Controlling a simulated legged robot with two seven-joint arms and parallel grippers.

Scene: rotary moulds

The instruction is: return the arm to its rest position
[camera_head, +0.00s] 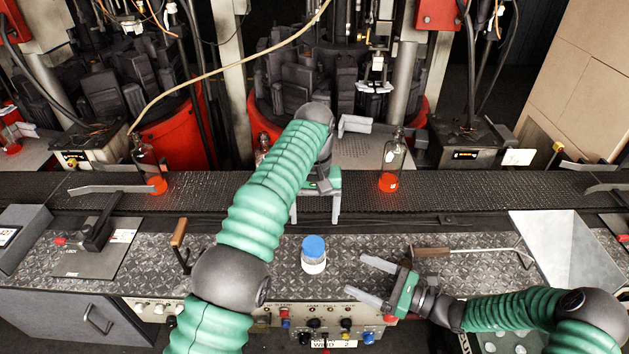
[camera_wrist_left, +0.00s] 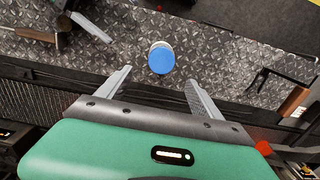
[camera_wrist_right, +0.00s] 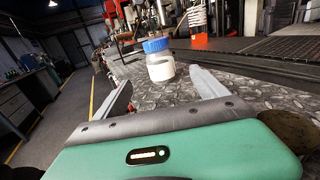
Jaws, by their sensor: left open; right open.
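My left arm reaches forward over the bench to the dark mesh conveyor. My left gripper (camera_head: 315,217) is open and empty near the conveyor's front edge, with its fingers pointing toward me. My right gripper (camera_head: 354,276) is open over the front of the bench, with its fingers pointing left. A clear jar with a blue lid and white contents (camera_head: 314,262) stands upright on the bench, to the left of the right fingers and apart from them. The jar shows beyond the open fingers in the left wrist view (camera_wrist_left: 161,58) and the right wrist view (camera_wrist_right: 158,62).
Bottles with glowing orange bases stand on the conveyor (camera_head: 475,188), one on the right (camera_head: 391,165) and one on the left (camera_head: 150,168). A hooked tool (camera_head: 465,251) lies right of the jar near a metal chute (camera_head: 565,250). A wooden-handled tool (camera_head: 180,240) is at left.

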